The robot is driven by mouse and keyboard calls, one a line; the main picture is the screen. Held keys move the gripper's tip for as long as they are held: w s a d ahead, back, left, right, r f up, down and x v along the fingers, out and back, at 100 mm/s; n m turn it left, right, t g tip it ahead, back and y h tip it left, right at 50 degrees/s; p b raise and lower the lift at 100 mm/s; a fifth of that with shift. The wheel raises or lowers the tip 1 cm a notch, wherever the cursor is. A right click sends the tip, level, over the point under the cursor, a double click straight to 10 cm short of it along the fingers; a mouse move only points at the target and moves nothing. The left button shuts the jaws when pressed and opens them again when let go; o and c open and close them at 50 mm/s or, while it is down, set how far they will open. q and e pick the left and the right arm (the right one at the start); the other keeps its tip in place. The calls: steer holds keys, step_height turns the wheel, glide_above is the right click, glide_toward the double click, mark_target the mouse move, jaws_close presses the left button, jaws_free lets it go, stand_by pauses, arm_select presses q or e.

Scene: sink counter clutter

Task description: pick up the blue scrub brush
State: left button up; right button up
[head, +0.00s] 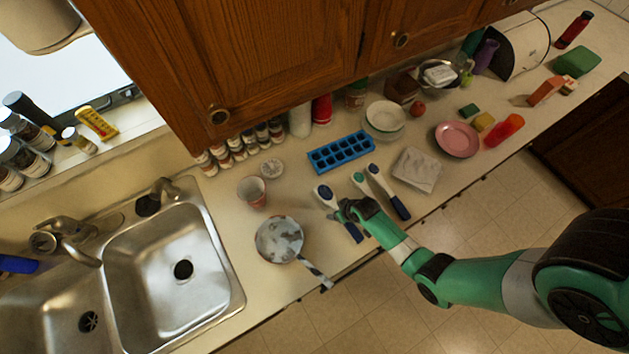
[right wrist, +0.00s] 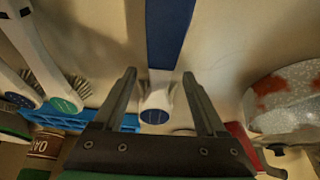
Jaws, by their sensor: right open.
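The blue scrub brush (head: 325,194) lies on the counter in the head view, with a white head, a blue oval end and a blue handle. My right gripper (head: 345,208) is over its neck and hides part of it. In the right wrist view the brush (right wrist: 157,103) lies between the two open fingers of my right gripper (right wrist: 159,73), with its blue handle running up the picture. The fingers are on either side of it, and no grip shows. My left gripper is not in view.
Two similar brushes (head: 359,179) (head: 374,170) lie close on the right. The sink (head: 165,265) is further left.

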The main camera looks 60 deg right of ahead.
steer(key=shift+c, duration=0.3)
jaws_close()
stand_by(0.4)
